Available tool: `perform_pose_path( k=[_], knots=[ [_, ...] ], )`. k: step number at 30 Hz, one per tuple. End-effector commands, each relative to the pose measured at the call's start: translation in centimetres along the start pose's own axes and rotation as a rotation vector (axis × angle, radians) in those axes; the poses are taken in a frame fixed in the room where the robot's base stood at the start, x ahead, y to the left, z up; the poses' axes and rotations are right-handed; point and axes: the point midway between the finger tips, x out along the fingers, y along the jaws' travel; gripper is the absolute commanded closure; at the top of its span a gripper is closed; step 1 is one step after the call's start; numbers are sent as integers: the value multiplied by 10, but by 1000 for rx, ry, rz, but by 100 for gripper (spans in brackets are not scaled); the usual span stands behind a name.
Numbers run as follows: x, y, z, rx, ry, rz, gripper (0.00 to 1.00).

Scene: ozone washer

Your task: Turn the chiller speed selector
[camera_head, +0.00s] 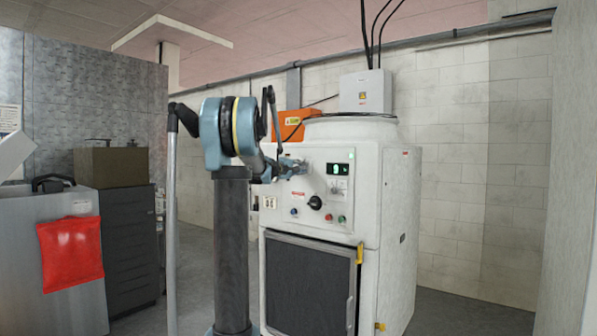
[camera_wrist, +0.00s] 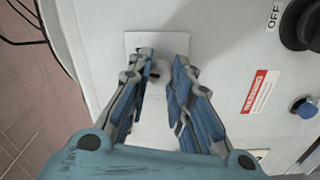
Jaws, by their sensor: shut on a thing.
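The white machine (camera_head: 337,160) has a control panel on its upper front. In the head view my gripper (camera_head: 291,170) is against the panel's upper left and hides the knob.
A large black knob (camera_wrist: 292,24) marked OFF and a blue button (camera_wrist: 304,107) lie to the right, near a red warning label (camera_wrist: 260,92). The panel also has a lit display (camera_head: 341,168). A dark-panelled door (camera_head: 308,285) is below. Floor at right is clear.

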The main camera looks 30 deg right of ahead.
Motion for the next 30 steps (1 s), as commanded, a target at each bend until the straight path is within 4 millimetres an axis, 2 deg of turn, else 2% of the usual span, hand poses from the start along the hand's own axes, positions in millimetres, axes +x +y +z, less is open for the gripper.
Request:
perform_pose_path(
  k=[17,18,20,21,30],
  knots=[
    [-2,-3,-3,41,7,-4,100],
    [-2,-3,-3,41,7,-4,76],
    [-2,-2,-3,40,7,-4,62],
    [-1,-2,-3,40,7,-3,59],
    [-1,-1,-2,39,4,-2,59]
  ],
)
